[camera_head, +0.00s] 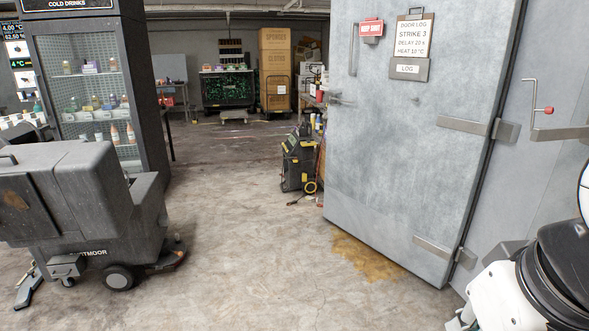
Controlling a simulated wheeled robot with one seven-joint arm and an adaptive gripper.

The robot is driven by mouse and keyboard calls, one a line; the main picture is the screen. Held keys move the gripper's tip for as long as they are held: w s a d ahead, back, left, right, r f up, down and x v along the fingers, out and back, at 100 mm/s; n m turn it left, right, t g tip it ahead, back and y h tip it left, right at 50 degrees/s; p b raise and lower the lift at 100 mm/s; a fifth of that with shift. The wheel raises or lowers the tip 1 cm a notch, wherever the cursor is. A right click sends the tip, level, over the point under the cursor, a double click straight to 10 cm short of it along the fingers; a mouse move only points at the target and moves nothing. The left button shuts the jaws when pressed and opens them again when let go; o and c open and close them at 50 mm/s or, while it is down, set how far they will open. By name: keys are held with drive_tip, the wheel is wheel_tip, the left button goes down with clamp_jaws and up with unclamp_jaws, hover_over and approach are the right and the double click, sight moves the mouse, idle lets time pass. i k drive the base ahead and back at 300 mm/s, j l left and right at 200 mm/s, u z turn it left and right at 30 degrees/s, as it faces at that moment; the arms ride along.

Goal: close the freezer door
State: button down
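The freezer door (405,150) is a large grey metal slab at centre right, hinged on its right side. It appears to stand open: its left free edge meets no frame, and the room shows past it. A vertical pull handle (354,50) is at its upper left, with a small latch (341,100) below. Strap hinges (463,126) join it to the grey wall panel (550,175). The doorway itself is not visible. White and black parts of my own arm show at the lower right; my gripper is not in view.
A grey floor-cleaning machine (85,215) stands at left, before a drinks cabinet (90,90). A black and yellow machine (297,165) stands near the door's free edge. A brown stain (365,258) lies under the door. The middle floor (240,240) is clear.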

sight(405, 160)
drive_tip(key=i, duration=3.9)
drive_tip(key=i+z, duration=0.1)
drive_tip(key=i, duration=0.45)
drive_tip(key=i+j+z, duration=0.1)
drive_tip(key=i, duration=0.4)
